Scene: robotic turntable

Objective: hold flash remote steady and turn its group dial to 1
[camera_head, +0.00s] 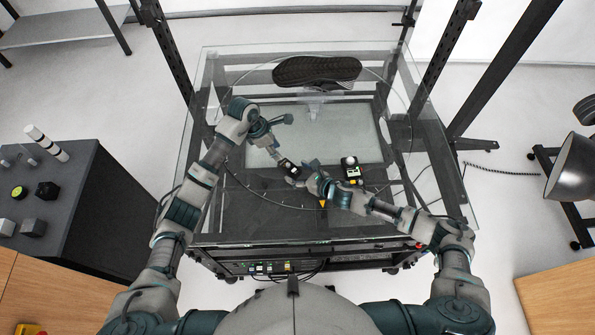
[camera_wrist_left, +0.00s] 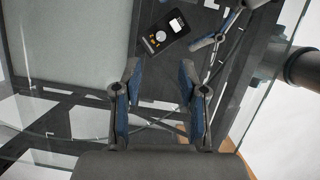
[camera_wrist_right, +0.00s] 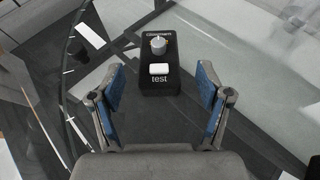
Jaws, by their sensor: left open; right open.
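The flash remote (camera_wrist_right: 160,85) is a small black box with a silver round dial (camera_wrist_right: 159,44), a white button and the word "test". In the head view the remote (camera_head: 286,166) lies between my two grippers. My right gripper (camera_head: 302,173) is open, with the remote in front of and partly between its fingertips in its wrist view; contact cannot be told. My left gripper (camera_head: 273,147) is open and empty on the other side. In the left wrist view the remote (camera_wrist_left: 166,36) lies beyond its fingertips, apart from them. The dial's setting is too small to read.
A dark shoe sole (camera_head: 318,72) is at the back of the glass turntable (camera_head: 225,75). A small black device with a white dome (camera_head: 352,168) stands right of my right gripper. A dark cabinet (camera_head: 75,200) with knobs is at left, a lamp (camera_head: 572,165) at right.

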